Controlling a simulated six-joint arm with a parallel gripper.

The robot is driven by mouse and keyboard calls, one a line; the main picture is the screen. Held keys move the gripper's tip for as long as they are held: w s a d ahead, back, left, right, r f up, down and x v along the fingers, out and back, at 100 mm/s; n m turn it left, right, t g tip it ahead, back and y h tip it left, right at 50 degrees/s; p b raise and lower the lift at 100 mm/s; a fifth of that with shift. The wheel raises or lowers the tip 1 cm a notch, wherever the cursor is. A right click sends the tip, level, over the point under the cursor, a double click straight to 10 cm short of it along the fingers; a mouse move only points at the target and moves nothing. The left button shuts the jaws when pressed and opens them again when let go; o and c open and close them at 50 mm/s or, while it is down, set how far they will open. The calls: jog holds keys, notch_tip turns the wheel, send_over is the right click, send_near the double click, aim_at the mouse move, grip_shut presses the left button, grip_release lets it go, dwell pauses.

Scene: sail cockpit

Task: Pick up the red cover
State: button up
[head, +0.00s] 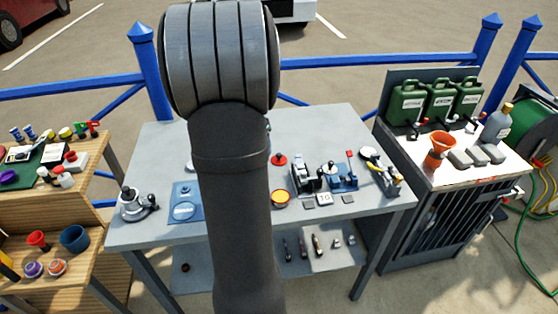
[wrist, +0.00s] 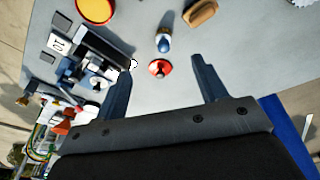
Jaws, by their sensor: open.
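The red cover (head: 278,160) is a small round red disc with a dark knob, lying on the grey table to the right of my arm in the head view. In the wrist view the red cover (wrist: 157,71) shows between the fingertips of my gripper (wrist: 164,62). The jaws are wide apart and nothing is held. Whether the fingertips are level with the cover or above it, I cannot tell. In the head view my arm hides the gripper and the middle of the table.
A yellow dish with a red rim (head: 280,198) lies in front of the cover. Black and blue devices (head: 342,178) stand to its right. In the wrist view a blue-and-white piece (wrist: 164,42) and a brown block (wrist: 201,13) lie beyond the cover. Bare table surrounds them.

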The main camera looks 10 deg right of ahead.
jog(key=w+d+r+m+t+h, duration=0.1)
jog(key=w+d+r+m, duration=0.2)
jog(key=w+d, duration=0.1)
jog(key=x, duration=1.1)
jog(key=shift+w+d, duration=0.15)
jog(key=shift+d, duration=0.05)
jog(key=shift+w+x, duration=0.15)
jog(key=shift+x, duration=1.2)
jog(key=shift+w+x, duration=0.2)
jog(key=shift+x, duration=1.15)
jog(key=shift+c, duration=0.4)
grip_shut()
